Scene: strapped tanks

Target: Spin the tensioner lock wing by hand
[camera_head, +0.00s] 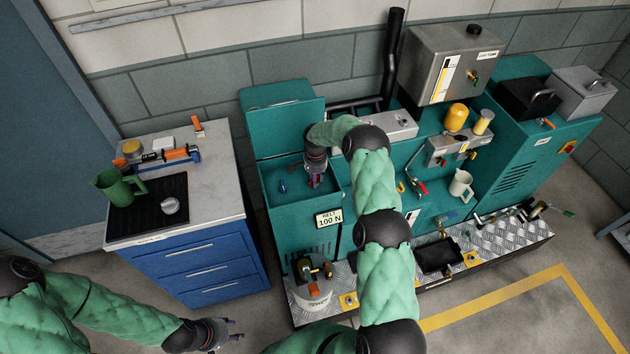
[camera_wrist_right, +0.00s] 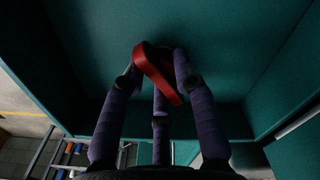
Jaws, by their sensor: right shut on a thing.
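The red lock wing (camera_wrist_right: 157,72) sits against the teal panel in the right wrist view. It is a bent red piece, and its mount is hidden behind it. My right gripper (camera_wrist_right: 158,85) is shut on the wing, with purple fingers on both sides of it and one below. In the head view my right gripper (camera_head: 316,178) reaches down into the open teal compartment (camera_head: 268,172), and the wing is mostly hidden by the fingers there. My left gripper (camera_head: 234,329) is low at the left, empty, its fingertips apart, far from the wing.
A small blue item (camera_head: 282,186) is left of my right gripper in the compartment. A "BELT 100 N" label (camera_head: 329,218) is on the front. A blue drawer cabinet (camera_head: 200,262) with a green jug (camera_head: 117,186) stands left. A white bucket (camera_head: 312,296) stands on the tread plate.

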